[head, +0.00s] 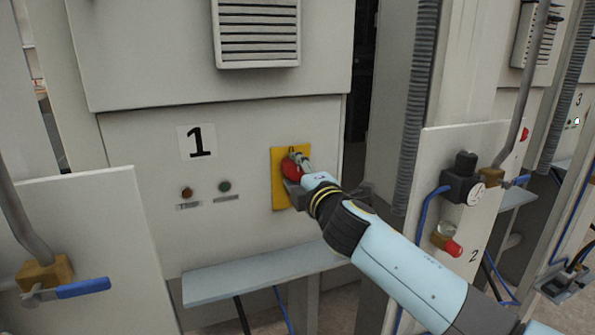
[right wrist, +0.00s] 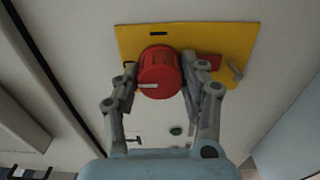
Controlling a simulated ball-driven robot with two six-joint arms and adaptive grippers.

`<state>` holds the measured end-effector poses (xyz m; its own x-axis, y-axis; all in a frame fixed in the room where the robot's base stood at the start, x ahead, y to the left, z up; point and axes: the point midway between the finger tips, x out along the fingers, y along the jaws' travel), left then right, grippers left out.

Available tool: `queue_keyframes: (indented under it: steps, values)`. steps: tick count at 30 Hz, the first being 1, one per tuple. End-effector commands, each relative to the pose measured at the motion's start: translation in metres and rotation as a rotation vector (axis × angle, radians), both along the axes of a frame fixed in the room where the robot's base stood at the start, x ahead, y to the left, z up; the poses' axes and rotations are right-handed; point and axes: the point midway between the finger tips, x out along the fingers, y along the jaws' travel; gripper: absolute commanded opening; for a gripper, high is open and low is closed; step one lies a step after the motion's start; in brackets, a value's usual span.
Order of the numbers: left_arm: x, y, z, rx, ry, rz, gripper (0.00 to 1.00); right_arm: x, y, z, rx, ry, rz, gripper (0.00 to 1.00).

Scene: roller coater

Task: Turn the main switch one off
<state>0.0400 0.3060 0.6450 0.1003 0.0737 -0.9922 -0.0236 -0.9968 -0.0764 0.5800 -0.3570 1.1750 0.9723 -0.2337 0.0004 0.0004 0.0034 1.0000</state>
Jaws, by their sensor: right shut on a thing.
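The main switch one is a red rotary knob (head: 290,169) on a yellow plate (head: 280,192), to the right of the number 1 sign (head: 197,141). My right gripper (head: 297,172) is at the knob and partly hides it. In the right wrist view the red knob (right wrist: 157,70) sits between the two fingers of my right gripper (right wrist: 160,78), which is shut on it. A white mark on the knob points left there. The yellow plate (right wrist: 220,42) has a dark mark above the knob. My left gripper is not in view.
A red lamp (head: 187,192) and a green lamp (head: 225,187) sit below the sign. A grey ledge (head: 250,268) juts out below the switch.

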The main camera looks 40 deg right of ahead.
Motion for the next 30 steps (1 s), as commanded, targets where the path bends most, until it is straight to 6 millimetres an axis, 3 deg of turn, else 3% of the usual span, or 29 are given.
queue_keyframes:
  steps: [14,15,19,30]
  values:
    - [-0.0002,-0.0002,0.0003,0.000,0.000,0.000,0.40,-0.0002,0.0003,-0.0011,-0.012,0.004,0.000,0.10]
    - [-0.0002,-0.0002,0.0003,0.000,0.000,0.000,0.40,-0.0002,0.0003,-0.0012,-0.012,0.005,0.000,0.48]
    - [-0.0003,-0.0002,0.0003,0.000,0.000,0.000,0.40,-0.0002,0.0001,-0.0009,-0.012,0.004,0.000,0.65]
    - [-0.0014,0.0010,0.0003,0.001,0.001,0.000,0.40,-0.0067,0.0017,-0.0011,-0.011,0.004,0.000,0.66]
